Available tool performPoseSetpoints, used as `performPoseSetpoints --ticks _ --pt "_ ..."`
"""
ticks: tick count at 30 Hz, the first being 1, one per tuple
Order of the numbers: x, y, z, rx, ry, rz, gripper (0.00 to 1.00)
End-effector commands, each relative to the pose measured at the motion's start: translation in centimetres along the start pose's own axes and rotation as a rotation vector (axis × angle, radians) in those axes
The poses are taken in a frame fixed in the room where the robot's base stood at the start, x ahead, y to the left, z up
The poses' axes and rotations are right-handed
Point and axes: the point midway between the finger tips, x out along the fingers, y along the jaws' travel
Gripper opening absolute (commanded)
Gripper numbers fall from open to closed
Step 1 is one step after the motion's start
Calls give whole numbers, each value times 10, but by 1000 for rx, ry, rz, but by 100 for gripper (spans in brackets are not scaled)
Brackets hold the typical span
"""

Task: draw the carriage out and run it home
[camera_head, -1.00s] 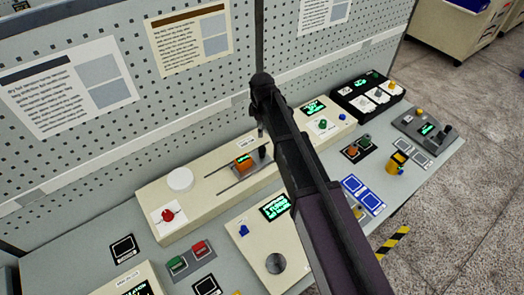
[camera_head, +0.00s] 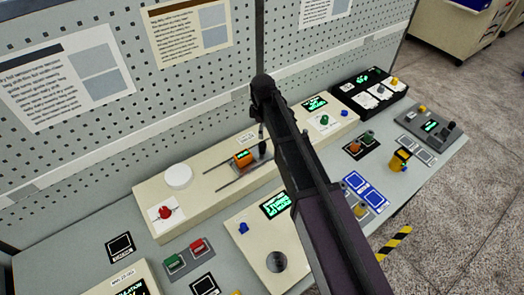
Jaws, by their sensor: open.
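The carriage looks to be the orange block (camera_head: 243,158) on two dark parallel rails on top of a long cream housing (camera_head: 205,186). My arm reaches in from the lower right and bends down at its far end. My gripper (camera_head: 262,148) shows as a small dark shape just right of the orange block, over the right end of the rails. It is open, and nothing shows held in it. Its fingers are too small and too hidden by my arm to tell whether they touch the block.
A white round cap (camera_head: 179,176) and a red knob (camera_head: 165,212) sit on the left of the housing. A cream box with a screen (camera_head: 276,204) stands in front. A black switch box (camera_head: 369,87) stands at the back right. A pegboard wall rises behind.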

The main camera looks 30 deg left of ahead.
Motion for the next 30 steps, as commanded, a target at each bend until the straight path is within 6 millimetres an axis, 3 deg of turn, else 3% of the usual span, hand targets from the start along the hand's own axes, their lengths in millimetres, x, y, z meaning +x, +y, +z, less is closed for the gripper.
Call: performPoseSetpoints --ticks 30 --pt "83 0 1 1 0 0 74"
